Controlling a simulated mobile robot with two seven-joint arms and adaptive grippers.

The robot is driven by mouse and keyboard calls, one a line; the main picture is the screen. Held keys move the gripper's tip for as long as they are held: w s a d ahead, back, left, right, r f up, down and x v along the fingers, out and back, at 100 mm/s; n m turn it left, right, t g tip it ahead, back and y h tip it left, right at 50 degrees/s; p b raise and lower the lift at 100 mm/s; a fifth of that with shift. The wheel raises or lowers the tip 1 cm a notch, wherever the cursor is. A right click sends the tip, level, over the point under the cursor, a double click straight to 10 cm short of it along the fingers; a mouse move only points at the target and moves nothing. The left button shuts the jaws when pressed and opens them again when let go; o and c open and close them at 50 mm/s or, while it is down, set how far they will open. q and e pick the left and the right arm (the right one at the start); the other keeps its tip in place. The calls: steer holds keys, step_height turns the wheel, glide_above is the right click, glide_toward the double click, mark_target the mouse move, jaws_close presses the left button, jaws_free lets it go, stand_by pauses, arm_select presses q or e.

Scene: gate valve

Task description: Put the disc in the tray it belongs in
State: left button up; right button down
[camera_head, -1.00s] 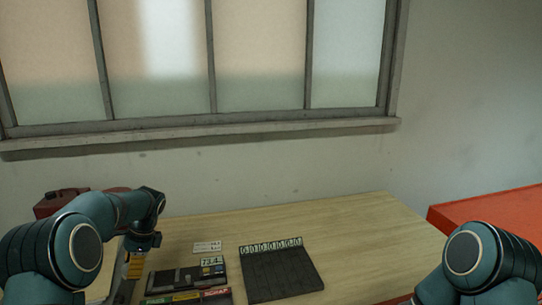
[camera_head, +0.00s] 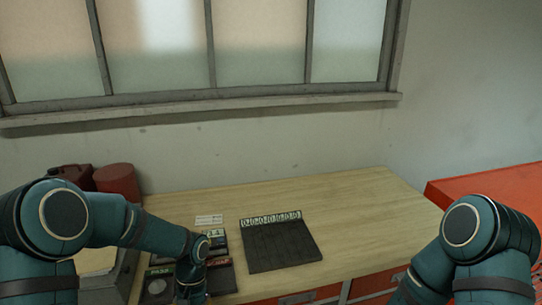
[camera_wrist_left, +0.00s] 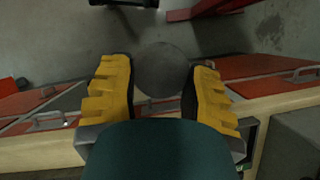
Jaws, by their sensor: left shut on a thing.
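A round grey disc (camera_wrist_left: 163,69) sits between the two yellow fingers of my left gripper (camera_wrist_left: 162,88) in the left wrist view. The gripper is shut on it. In the head view my left forearm reaches down to the bench's front left, and its fingers and the held disc are not clearly visible. A dark tray with a green label (camera_head: 160,271) lies left of that wrist, with a round grey shape (camera_head: 157,286) in it. A tray with a red label (camera_head: 219,263) lies right of the wrist, partly hidden. My right gripper is out of view.
A black slotted rack (camera_head: 278,247) with number labels stands mid-bench. A small labelled device (camera_head: 215,236) is partly behind my left arm. A white card (camera_head: 209,220) lies behind it. Red canisters (camera_head: 118,180) stand back left. The bench's right side (camera_head: 365,215) is clear.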

arm_select(q)
steer(key=shift+s+d+f+n, duration=0.15)
steer(key=shift+s+d, duration=0.15)
steer(key=shift+s, duration=0.2)
steer(key=shift+s+d+r+n, duration=0.15)
steer(key=shift+s+d, duration=0.15)
steer(key=shift+s, duration=0.15)
step_height(320, 180, down, 11)
steer(key=b, duration=1)
steer(key=shift+w+a+b, duration=0.15)
steer(key=shift+w+b, duration=0.15)
steer(key=shift+r, duration=0.15)
